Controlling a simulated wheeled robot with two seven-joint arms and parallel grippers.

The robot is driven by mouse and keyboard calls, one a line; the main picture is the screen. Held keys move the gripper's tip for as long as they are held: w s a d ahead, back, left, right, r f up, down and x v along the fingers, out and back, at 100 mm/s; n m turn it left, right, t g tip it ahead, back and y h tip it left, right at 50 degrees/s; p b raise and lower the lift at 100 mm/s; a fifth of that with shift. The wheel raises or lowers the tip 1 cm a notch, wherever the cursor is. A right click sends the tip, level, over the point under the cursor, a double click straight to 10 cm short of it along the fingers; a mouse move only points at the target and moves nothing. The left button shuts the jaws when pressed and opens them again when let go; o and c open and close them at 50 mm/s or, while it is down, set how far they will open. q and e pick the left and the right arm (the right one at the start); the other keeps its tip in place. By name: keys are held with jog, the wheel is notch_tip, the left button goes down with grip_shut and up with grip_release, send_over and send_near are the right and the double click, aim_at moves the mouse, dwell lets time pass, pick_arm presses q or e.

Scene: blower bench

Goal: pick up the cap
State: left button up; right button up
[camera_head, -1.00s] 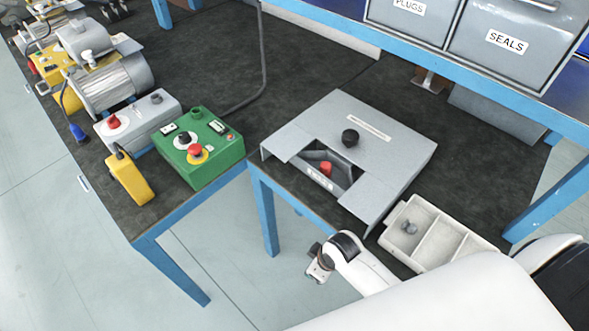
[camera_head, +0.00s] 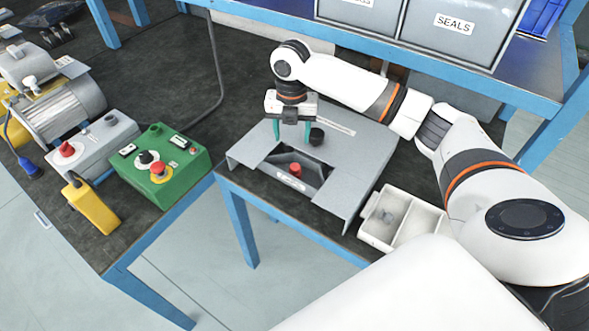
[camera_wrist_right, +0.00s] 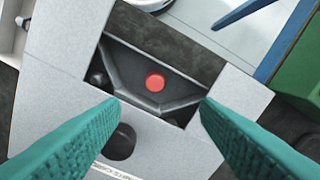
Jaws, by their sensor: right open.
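The black round cap (camera_head: 316,136) stands on the top of the grey sheet-metal housing (camera_head: 352,165). In the right wrist view the cap (camera_wrist_right: 120,141) lies between the fingers, close to the left-hand finger. My right gripper (camera_head: 292,138) points down over the housing, open and empty. In the right wrist view the open fingertips (camera_wrist_right: 160,104) frame the recess. A red round part (camera_wrist_right: 155,82) sits in that recess. My left gripper is out of view.
A white divided tray (camera_head: 405,204) stands right of the housing, with a small grey part inside. A green control box (camera_head: 185,172) and a yellow pendant (camera_head: 92,205) are at left. The shelf with grey bins (camera_head: 440,72) stands behind my right arm.

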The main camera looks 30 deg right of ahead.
send_over(295, 166)
jog(key=f, duration=0.6)
jog(key=shift+w+a+f+p, duration=0.1)
jog(key=shift+w+a+p, duration=0.1)
jog(key=shift+p, duration=0.15)
jog(key=f, duration=0.3)
jog(key=f+p, duration=0.1)
jog(key=shift+s+d+f, duration=0.2)
jog(key=shift+s+f, duration=0.15)
jog(key=shift+f, duration=0.4)
jog(key=shift+c, duration=0.5)
jog(key=c, duration=1)
